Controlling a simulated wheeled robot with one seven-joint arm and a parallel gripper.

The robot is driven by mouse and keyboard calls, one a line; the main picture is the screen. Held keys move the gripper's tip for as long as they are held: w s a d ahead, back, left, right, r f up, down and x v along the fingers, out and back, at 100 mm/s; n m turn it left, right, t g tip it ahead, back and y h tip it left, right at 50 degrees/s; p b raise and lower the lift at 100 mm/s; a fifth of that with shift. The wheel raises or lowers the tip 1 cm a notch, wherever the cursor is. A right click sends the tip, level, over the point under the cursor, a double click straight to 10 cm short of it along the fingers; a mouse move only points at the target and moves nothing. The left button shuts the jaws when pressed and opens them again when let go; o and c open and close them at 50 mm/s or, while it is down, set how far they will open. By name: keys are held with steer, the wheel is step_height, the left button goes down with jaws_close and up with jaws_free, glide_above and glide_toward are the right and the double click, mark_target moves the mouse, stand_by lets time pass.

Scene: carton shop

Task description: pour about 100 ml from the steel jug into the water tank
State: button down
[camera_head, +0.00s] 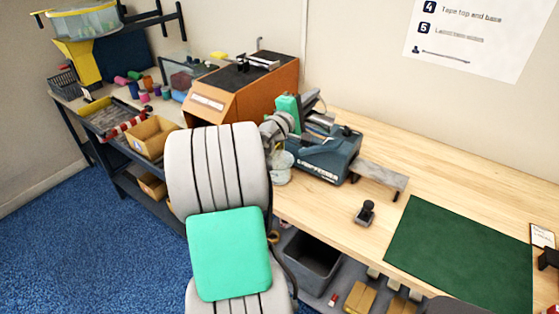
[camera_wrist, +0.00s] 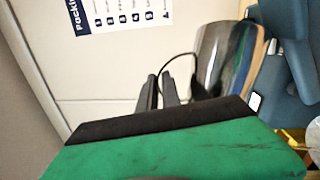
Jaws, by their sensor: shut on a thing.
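My gripper (camera_wrist: 160,92) has its two dark fingers close together at the thin dark handle of the steel jug (camera_wrist: 228,62). The jug is shiny and appears tipped well over, since the wall poster is turned sideways in the wrist view. Its mouth and any water are not clear. In the head view my gripper (camera_head: 308,100) is above the blue tape machine (camera_head: 325,157), which also shows in the wrist view (camera_wrist: 284,50). I cannot surely tell the water tank; a pale, clear-looking container (camera_head: 281,167) stands at the machine's left end. No stream is visible.
An orange-sided machine (camera_head: 240,95) stands close behind on the left. A metal plate (camera_head: 380,175), a small dark hand tool (camera_head: 365,213) and a green mat (camera_head: 465,255) are to the right. A cardboard tray (camera_head: 152,137) is on the left bench. Bare wood lies behind the mat.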

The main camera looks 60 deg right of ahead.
mark_target(326, 114)
steer(key=shift+w+a+f+n+b, duration=0.1)
steer(key=shift+w+f+n+b, duration=0.5)
steer(key=shift+w, duration=0.15)
steer(key=s+r+m+p, duration=0.1)
steer(key=r+p, duration=0.1)
steer(key=s+r+m+p, duration=0.1)
steer(key=s+r+p, duration=0.1)
steer(key=shift+s+d+r, duration=0.15)
steer(key=shift+d, duration=0.05)
steer(key=s+f+m+b, duration=0.1)
steer(key=s+f+m+y+b, duration=0.1)
steer(key=shift+d+f+m, duration=0.1)
steer(key=shift+f+m, duration=0.25)
steer(key=shift+m, duration=0.05)
steer(key=shift+s+d+f+m+y, duration=0.1)
steer(key=shift+s+m+y, duration=0.05)
steer(key=shift+m+y, duration=0.2)
steer(key=shift+s+m, duration=0.25)
steer(key=shift+s, duration=0.05)
steer(key=shift+w, duration=0.2)
steer(key=shift+s, duration=0.1)
stand_by(0.4)
